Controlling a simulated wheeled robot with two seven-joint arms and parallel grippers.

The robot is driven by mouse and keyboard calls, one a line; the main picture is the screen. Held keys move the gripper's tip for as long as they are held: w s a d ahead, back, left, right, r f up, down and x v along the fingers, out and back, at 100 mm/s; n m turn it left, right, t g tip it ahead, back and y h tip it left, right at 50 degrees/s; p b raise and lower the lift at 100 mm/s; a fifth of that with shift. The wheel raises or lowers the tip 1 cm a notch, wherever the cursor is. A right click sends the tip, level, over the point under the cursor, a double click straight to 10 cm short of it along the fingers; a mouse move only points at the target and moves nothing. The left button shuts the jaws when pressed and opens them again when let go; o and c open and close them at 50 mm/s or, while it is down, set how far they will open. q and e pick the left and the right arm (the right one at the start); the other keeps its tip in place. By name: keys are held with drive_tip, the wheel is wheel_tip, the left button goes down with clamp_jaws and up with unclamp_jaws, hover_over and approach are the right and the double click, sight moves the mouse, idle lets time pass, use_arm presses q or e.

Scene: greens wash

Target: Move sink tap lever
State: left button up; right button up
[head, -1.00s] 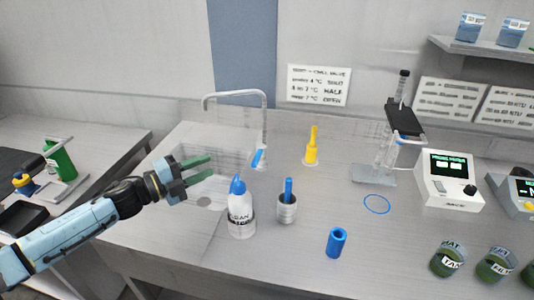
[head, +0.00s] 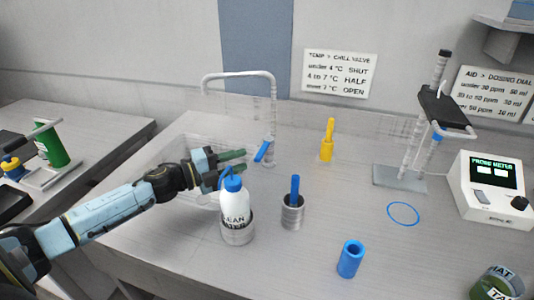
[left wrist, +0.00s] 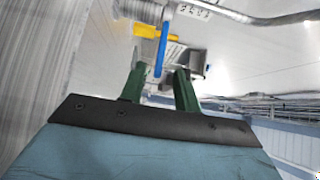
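The sink tap (head: 273,110) is a silver pipe that arches over the sink. Its blue lever (head: 264,150) sticks out low on the upright, tilted. My left gripper (head: 243,160) is open, its green fingers pointing at the lever from the left, with the tips just short of it or level with it. In the left wrist view the blue lever (left wrist: 161,48) shows in line with the gap between the two parted fingers (left wrist: 160,75). I cannot tell whether either finger touches it. My right gripper is out of view.
A white bottle with a blue cap (head: 235,208) stands just below my left gripper. A metal cup with a blue handle (head: 293,208), a blue tube (head: 350,259) and a yellow bottle (head: 327,142) stand to the right. A blue ring (head: 403,214) lies on the bare counter.

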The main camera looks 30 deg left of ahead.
sight(264, 149)
use_arm(q)
drive_tip(key=x, duration=0.9)
drive_tip(key=shift+a, duration=0.1)
clamp_jaws()
